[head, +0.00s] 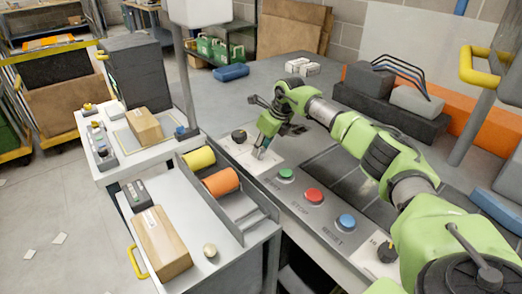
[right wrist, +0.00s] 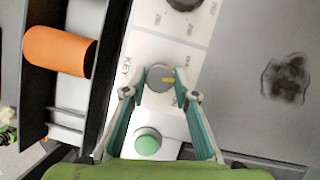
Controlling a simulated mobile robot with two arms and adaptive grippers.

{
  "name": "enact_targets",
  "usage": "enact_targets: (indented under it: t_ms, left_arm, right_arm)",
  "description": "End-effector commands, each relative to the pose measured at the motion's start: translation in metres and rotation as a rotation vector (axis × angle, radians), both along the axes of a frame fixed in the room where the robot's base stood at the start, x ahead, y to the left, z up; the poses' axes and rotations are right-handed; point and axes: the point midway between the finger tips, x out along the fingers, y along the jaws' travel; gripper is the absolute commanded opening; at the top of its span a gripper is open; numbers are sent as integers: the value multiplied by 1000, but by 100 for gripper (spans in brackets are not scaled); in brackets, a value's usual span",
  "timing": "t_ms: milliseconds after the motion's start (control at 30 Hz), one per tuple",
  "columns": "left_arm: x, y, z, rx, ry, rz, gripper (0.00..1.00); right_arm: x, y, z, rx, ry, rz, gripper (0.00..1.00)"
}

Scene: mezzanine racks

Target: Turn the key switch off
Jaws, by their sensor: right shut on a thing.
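My right gripper (right wrist: 161,88) is shut on the key switch, one fingertip at each side. In the head view my right gripper (head: 261,152) reaches down onto the panel, and its fingers hide the switch. My left gripper is in neither view.
Beside the switch sit a green start button (head: 286,174), a red stop button (head: 314,196) and a blue reset button (head: 346,222). A black knob (head: 239,136) stands beyond it. A tray with yellow (head: 199,158) and orange (head: 221,181) rolls is at the left.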

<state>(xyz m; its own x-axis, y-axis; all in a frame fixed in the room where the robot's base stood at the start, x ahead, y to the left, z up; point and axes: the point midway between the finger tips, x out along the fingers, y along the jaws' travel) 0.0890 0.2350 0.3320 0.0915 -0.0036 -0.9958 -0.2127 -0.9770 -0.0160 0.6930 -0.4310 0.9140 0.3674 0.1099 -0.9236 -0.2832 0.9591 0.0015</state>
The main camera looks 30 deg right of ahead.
Motion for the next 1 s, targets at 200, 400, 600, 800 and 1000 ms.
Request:
enact_targets:
  t_ms: [200,400,600,800,1000]
  left_arm:
    - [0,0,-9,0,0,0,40]
    - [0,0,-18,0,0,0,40]
    - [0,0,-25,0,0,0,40]
    - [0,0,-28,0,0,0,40]
    - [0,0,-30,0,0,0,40]
  right_arm:
    - [2,-2,0,2,-4,197,6]
    - [3,-2,0,1,-4,366,6]
    - [3,-3,0,0,-4,483,6]
    - [3,-3,0,-3,-3,554,6]
    - [3,-3,1,-4,-3,587,6]
